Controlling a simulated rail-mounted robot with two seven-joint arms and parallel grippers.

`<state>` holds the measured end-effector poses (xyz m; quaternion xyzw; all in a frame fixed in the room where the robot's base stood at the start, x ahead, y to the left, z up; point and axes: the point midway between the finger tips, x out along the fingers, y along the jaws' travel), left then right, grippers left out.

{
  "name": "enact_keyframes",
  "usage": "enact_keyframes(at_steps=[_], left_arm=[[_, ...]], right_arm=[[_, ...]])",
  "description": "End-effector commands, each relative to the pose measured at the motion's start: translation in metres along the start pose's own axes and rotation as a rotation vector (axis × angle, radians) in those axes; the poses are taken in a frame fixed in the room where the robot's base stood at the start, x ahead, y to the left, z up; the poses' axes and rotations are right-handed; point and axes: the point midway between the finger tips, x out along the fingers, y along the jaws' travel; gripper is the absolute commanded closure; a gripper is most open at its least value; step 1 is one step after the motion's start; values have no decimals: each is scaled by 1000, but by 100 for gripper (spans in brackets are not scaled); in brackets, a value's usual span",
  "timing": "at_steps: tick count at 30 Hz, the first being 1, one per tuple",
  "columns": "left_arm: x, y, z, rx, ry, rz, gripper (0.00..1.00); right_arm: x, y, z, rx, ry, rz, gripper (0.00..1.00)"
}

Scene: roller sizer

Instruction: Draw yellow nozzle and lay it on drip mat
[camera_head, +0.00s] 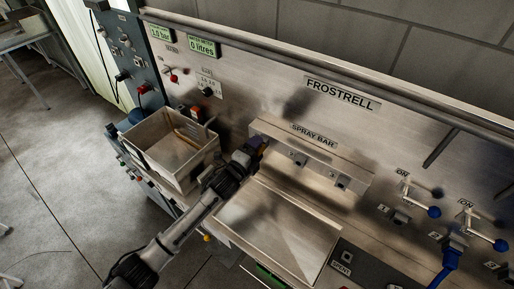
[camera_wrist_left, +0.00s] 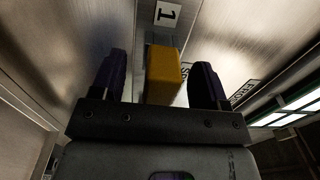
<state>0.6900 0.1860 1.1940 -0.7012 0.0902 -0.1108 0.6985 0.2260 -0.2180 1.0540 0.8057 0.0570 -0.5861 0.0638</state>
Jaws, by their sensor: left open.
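The yellow nozzle (camera_wrist_left: 162,76) is a yellow block between the two dark fingers of my left gripper (camera_wrist_left: 160,68) in the left wrist view. Gaps show on both sides of it, so the fingers are open around it and not closed on it. A label "1" is on the steel just beyond it. In the head view my left gripper (camera_head: 255,148) is at the left end of the spray bar (camera_head: 318,158) and mostly hides the nozzle. I cannot pick out a separate drip mat; a shallow, empty steel tray (camera_head: 333,227) lies below the bar. My right gripper is not in view.
An open box (camera_head: 143,150) with a brown bar inside stands left of my arm. Levers with blue knobs (camera_head: 434,212) and a blue hose (camera_head: 448,262) are at the right. The steel panel (camera_head: 270,75) rises behind the bar.

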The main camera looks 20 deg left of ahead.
Motion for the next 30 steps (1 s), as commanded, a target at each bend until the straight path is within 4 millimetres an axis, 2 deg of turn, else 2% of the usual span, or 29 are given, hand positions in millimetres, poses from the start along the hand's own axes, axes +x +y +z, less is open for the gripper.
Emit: enact_keyframes(at_steps=[20,30], left_arm=[[0,0,0,-1,0,0,32],[0,0,0,-1,0,0,64]], right_arm=[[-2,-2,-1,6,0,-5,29],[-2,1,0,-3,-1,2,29]])
